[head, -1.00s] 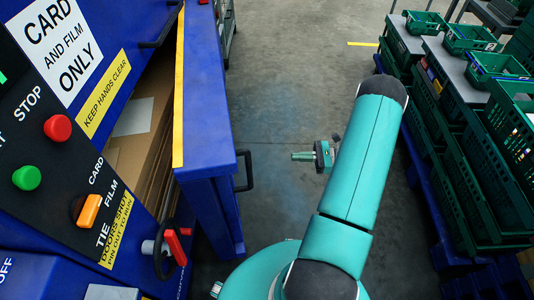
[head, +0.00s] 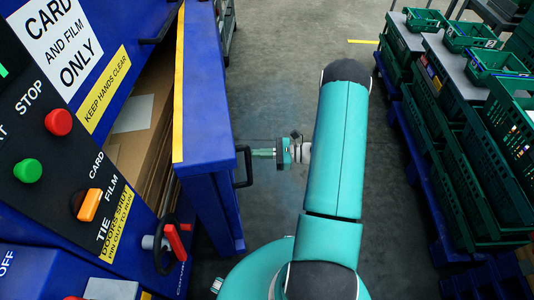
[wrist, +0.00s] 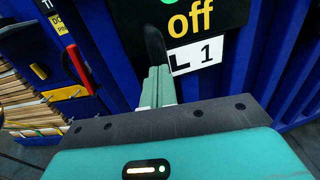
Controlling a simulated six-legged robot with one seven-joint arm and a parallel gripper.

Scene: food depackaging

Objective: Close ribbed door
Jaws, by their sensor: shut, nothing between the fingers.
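The ribbed blue door (head: 207,110) stands open at the left in the head view, with a yellow strip along its top edge and a black bar handle (head: 247,168) on its outer side. In the wrist view its ribbed blue face (wrist: 290,65) carries a black sign reading "off" and a white label. My gripper (head: 254,153) is shut and empty, with its fingertips close to the handle. In the wrist view the shut fingers (wrist: 158,85) point at a dark upright bar (wrist: 155,45), probably the handle. I cannot tell whether they touch.
The blue baler (head: 50,110) holds flattened cardboard (head: 140,130) behind the door. Green crates (head: 470,140) on blue pallets stand along the right. The grey floor (head: 290,70) between is clear.

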